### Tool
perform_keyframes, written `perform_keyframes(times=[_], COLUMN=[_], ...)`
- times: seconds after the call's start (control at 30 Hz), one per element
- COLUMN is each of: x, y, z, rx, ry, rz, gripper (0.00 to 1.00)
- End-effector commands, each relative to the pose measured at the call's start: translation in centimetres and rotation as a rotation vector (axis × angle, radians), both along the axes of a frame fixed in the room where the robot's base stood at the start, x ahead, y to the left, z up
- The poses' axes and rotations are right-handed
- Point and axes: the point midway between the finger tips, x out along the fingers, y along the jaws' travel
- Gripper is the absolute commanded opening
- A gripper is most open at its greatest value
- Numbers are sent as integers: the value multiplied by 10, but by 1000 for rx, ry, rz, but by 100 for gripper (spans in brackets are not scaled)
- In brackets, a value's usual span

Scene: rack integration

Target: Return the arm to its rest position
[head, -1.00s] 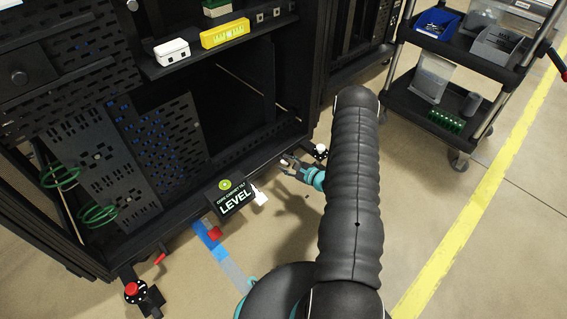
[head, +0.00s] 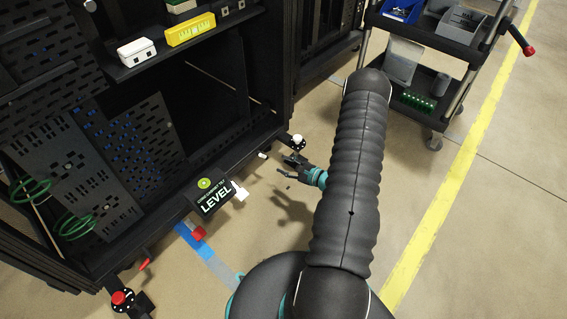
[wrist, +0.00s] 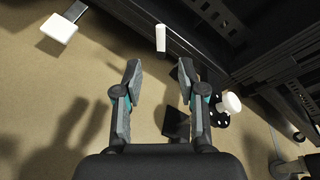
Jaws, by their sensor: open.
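My gripper (head: 287,171) hangs in the gap in front of the black rack (head: 235,150), over the beige floor. In the wrist view my gripper (wrist: 160,80) is open, with nothing between its fingers. A small white cylinder (wrist: 161,38) shows beyond the fingertips, by the rack's bottom edge. A levelling foot with a white knob (wrist: 231,103) stands to the right of the fingers. My dark arm covers the middle right of the head view and hides part of the floor.
A label reading LEVEL (head: 213,198) sits at the rack's base beside a white tag (head: 241,193). A red-knobbed foot (head: 122,299) is at lower left. A cart (head: 440,55) with bins stands at upper right. Floor by the yellow line (head: 440,200) is clear.

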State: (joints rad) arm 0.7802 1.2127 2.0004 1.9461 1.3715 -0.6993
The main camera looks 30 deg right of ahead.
Motion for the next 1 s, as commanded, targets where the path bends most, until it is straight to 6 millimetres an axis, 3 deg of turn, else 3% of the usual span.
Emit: perform_keyframes(times=[0.37,0.47,0.6,0.77,1.0], x=[-1,-13,-44,-72,-108], y=[1,19,56,82,112], z=[-3,-10,-17,5,65], rx=[44,94,158,159,36], ry=[35,98,200,276,361], rz=[-6,64,207,380,670], gripper=[40,40,40,40,40])
